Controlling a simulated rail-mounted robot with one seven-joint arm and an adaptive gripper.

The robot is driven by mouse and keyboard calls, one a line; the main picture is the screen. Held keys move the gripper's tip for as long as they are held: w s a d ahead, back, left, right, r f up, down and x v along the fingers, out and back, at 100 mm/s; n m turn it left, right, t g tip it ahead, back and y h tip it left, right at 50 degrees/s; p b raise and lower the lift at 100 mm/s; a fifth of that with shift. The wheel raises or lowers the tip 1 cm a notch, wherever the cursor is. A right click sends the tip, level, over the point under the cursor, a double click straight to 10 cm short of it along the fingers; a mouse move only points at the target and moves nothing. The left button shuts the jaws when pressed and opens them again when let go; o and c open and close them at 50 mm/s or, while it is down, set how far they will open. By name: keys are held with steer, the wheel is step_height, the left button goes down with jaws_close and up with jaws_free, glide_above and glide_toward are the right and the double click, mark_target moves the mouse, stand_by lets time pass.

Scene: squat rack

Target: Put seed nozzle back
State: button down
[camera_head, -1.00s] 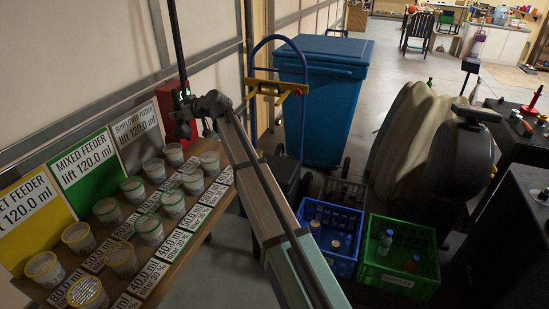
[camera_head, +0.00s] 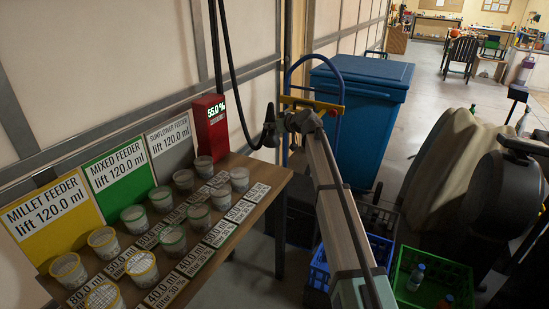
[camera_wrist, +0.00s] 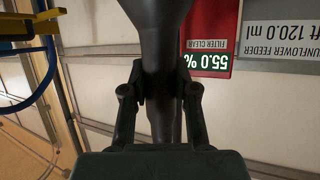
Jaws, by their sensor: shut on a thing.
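The seed nozzle (camera_head: 270,135) is a dark piece on the end of a black hose that hangs from above in a loop. In the wrist view the dark nozzle (camera_wrist: 157,45) runs between the two fingers, wide at the top and narrower below. My gripper (camera_head: 279,127) is shut on it, and the fingers (camera_wrist: 158,92) press on both sides. It is held in the air, to the right of the red box (camera_head: 209,125) whose display reads 55.0 %. The box (camera_wrist: 207,35) appears upside down in the wrist view. No holder for the nozzle can be made out.
A wooden shelf (camera_head: 262,175) carries several seed cups and labels, with yellow, green and grey feeder signs (camera_head: 118,172) behind. A blue bin (camera_head: 365,105) on a blue hand truck (camera_head: 289,75) stands behind my arm. Blue (camera_head: 320,270) and green crates (camera_head: 400,280) are on the floor.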

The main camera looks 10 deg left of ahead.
step_height(320, 180, down, 14)
steer(key=shift+r+p, duration=0.2)
steer(key=shift+p, duration=0.8)
steer(key=shift+f, duration=0.3)
steer(key=shift+f+b, duration=0.2)
steer(key=shift+b, duration=0.1)
steer(key=c, duration=0.9)
jaws_free()
steer(key=shift+r, duration=0.15)
